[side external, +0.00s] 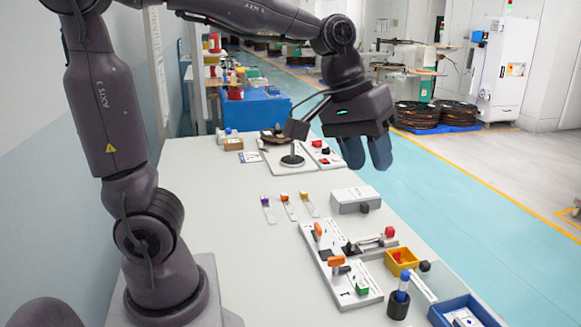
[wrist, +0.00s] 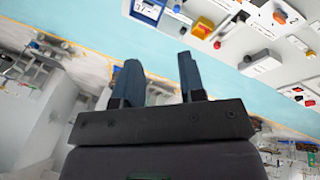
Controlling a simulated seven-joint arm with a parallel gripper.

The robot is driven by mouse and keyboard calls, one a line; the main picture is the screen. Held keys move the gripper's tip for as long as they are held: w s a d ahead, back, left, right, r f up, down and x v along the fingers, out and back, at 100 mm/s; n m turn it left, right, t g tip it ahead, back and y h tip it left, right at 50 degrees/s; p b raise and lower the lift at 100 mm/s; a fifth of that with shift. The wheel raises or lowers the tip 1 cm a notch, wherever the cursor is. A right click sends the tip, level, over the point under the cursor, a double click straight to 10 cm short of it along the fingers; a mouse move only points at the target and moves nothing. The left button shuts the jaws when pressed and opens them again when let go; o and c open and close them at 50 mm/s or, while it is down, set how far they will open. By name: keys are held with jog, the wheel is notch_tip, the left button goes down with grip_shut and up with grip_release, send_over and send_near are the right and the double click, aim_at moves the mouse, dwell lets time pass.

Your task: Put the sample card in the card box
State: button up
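My gripper (side external: 368,165) is raised above the far right edge of the table, with its two blue fingers apart and nothing between them. The wrist view shows the same open, empty gripper (wrist: 159,62), tilted out toward the aisle. A small flat white card with blue print (side external: 250,157) lies on the table at the far left, apart from the gripper; it looks like the sample card. A blue open box (side external: 438,315) at the near right corner holds something white; it may be the card box. The blue box also shows at the top of the wrist view (wrist: 135,14).
A white panel with levers and buttons (side external: 345,292), a yellow bin (side external: 388,262), a blue-capped cylinder (side external: 398,305) and a grey box (side external: 352,198) crowd the right side. Three small tagged strips lie mid-table. A round-based stand (side external: 291,160) is at the back. The left table surface is clear.

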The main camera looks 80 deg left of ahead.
jog(key=s+f+m+t+y, duration=0.1)
jog(key=s+m+t, duration=0.1)
jog(key=s+m, duration=0.4)
jog(key=s, duration=0.5)
jog(key=shift+s+a+y, duration=0.2)
jog(key=shift+a+y, duration=0.15)
jog(key=shift+y, duration=0.05)
dwell(0.3)
